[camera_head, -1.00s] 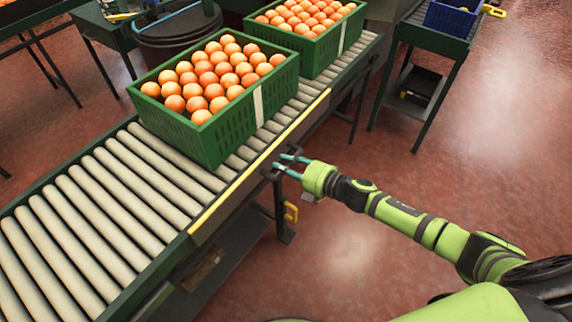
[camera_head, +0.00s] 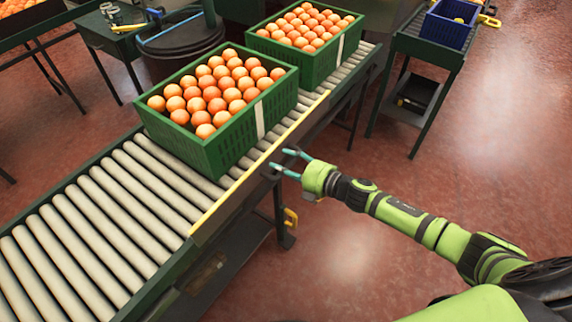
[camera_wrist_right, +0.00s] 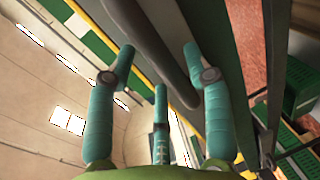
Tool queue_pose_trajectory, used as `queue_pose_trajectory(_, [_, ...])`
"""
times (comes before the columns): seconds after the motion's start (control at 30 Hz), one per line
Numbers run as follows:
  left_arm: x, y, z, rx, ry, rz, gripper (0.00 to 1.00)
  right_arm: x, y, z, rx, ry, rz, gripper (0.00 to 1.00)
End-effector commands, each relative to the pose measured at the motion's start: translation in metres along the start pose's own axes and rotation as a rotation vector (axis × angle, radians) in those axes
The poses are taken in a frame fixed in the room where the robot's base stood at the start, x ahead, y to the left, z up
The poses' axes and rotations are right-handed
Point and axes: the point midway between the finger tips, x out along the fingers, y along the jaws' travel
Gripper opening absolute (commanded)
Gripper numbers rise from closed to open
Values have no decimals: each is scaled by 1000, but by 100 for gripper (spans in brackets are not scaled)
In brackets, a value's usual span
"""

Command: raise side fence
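The side fence (camera_head: 235,190) is a long dark rail with a yellow top edge along the near side of the roller conveyor. It sits low beside the rollers. My right gripper (camera_head: 285,160) is at the outer side of this rail, near the front crate. Its teal fingers are spread apart. In the right wrist view, a dark bar (camera_wrist_right: 150,40) runs between the open fingers of my right gripper (camera_wrist_right: 158,65). I cannot tell whether the fingers touch it. My left gripper is not in view.
A green crate of oranges (camera_head: 205,155) stands on the rollers (camera_head: 110,215) behind the rail. A second orange-filled crate (camera_head: 315,65) stands farther back. A side table (camera_head: 425,50) with a blue crate (camera_head: 447,27) is at the back right. The reddish floor (camera_head: 480,150) is open on the right.

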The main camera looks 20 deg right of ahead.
Motion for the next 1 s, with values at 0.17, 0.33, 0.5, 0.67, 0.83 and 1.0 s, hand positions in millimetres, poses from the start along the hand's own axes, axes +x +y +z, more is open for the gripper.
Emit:
queue_pose_trajectory(0.17, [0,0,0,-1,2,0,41,-1,-2,0,0,-1,-3,51])
queue_pose_trajectory(0.33, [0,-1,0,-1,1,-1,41,-17,-4,0,1,-2,-6,51])
queue_pose_trajectory(0.5, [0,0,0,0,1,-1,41,-52,-4,0,1,-1,-8,51])
queue_pose_trajectory(0.67, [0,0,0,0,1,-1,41,-84,-3,-1,1,-1,-7,51])
queue_pose_trajectory(0.83, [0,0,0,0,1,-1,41,-107,-2,-1,2,-1,-4,51])
queue_pose_trajectory(1.0, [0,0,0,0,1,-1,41,-119,-1,0,0,0,-2,51])
